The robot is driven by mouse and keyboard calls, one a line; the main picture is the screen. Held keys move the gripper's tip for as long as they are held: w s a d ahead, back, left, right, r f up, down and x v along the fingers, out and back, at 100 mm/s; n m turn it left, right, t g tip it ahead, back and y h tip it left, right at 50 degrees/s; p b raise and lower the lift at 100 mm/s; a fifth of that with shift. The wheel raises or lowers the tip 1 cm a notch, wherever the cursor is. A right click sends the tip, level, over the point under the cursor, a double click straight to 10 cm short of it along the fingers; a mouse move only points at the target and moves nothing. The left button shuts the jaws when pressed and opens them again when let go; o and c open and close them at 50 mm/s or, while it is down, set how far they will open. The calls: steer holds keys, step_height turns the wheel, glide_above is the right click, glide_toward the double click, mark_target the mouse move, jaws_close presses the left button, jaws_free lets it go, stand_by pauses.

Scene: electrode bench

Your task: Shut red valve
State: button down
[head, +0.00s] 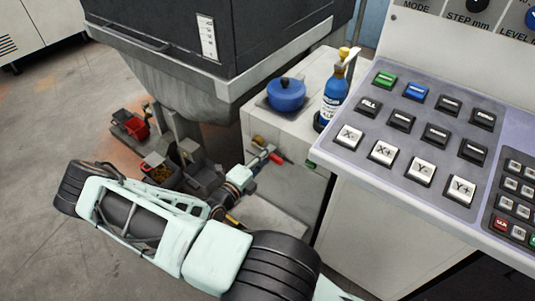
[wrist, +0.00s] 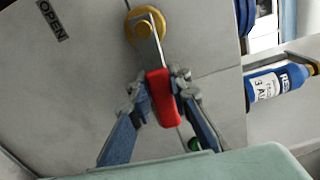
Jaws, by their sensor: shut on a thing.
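The red valve is a lever with a red grip (wrist: 164,97) and a metal arm on a round yellow brass fitting (wrist: 146,27), set on a pale panel. In the head view the red grip (head: 277,158) shows at the front of the pale cabinet, with the yellow fitting (head: 258,140) beside it. My gripper (wrist: 162,90) is shut on the red grip, one finger on each side. In the head view my gripper (head: 265,158) is at the cabinet face; its fingers are small there.
An OPEN label (wrist: 50,18) is left of the fitting. A blue pot (head: 286,95) and a blue bottle (head: 334,97) stand on the cabinet top. A button console (head: 330,153) is at the right. Grey bins (head: 203,176) and a red bin (head: 134,128) are at the left.

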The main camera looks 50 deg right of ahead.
stand_by(0.3)
steer(key=c, duration=1.8)
jaws_free()
steer(key=shift+o, duration=0.2)
steer(key=shift+a, duration=0.1)
steer(key=s+a, duration=0.1)
steer(key=a, duration=1.1)
steer(key=shift+d, duration=0.1)
